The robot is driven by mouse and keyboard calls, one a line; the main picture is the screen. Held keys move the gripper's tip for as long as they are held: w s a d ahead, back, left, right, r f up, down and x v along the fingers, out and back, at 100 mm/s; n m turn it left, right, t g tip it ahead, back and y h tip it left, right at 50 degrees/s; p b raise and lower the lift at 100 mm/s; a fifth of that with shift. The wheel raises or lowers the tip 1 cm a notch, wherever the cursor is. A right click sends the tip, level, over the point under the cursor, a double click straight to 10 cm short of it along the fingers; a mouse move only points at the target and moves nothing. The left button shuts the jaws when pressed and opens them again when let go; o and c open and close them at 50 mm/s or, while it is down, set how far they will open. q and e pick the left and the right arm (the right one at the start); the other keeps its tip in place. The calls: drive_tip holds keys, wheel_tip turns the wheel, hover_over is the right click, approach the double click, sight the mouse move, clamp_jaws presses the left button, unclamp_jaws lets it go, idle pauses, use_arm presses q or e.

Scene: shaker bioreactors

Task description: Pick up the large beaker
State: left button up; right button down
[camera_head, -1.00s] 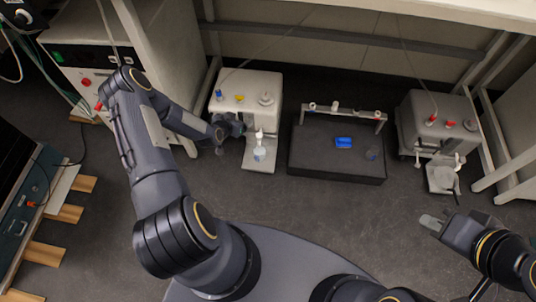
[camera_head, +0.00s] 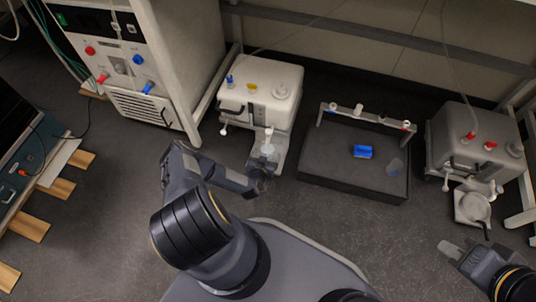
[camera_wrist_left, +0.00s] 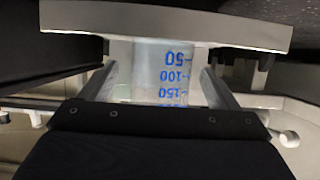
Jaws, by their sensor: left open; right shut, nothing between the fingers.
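The large beaker (camera_head: 268,150) is clear and stands on the front plate of the left white machine, partly hidden by my left gripper. In the left wrist view the beaker (camera_wrist_left: 165,72) shows blue marks 50, 100 and 150, upside down. My left gripper (camera_head: 263,165) is at the beaker's front. In the left wrist view its open fingers (camera_wrist_left: 158,85) stand on either side of the beaker, with a gap visible at each side. My right gripper (camera_head: 452,250) is shut and empty, at the lower right.
The left white machine (camera_head: 260,90) stands behind the beaker. Another white machine (camera_head: 475,145) stands at the right. Dark floor lies in front.

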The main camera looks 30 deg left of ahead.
sight(268, 151)
use_arm(q)
drive_tip(key=b+x, duration=0.1)
drive_tip(key=x, duration=0.1)
drive_tip(key=shift+w+a+f, duration=0.15)
drive_tip(key=shift+w+f, duration=0.05)
drive_tip(key=shift+w, duration=0.15)
drive_tip(key=c, duration=1.2)
use_arm(e)
drive_tip(key=shift+f, duration=0.8)
use_arm(q)
drive_tip(key=shift+r, duration=0.1)
